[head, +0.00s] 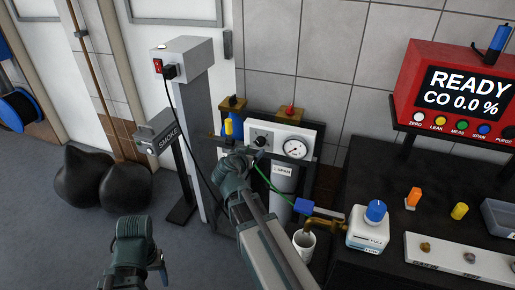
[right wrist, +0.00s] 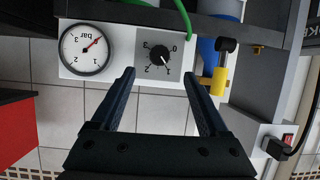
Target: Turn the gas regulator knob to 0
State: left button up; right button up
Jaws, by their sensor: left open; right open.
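The regulator knob (right wrist: 160,53) is a small black dial on a grey plate with printed numbers. Its pale mark points to the lower right in the upside-down right wrist view; the exact number is unclear. The knob also shows in the head view (head: 260,141). A round pressure gauge (right wrist: 87,48) with a red needle sits beside it. My right gripper (right wrist: 161,75) is open, its two fingers apart, facing the knob with nothing between them. My left gripper (head: 135,228) is low at the left in the head view, open, away from the panel.
A grey post with a socket box (head: 182,57) and a SMOKE unit (head: 160,132) stand left of the panel. A green hose (right wrist: 183,18) runs near the knob.

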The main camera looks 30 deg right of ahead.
aim_at(259, 144)
jog(key=b+x, duration=0.3)
jog(key=x, duration=0.6)
jog(key=shift+w+d+f, duration=0.2)
jog(key=shift+d, duration=0.05)
grip_shut()
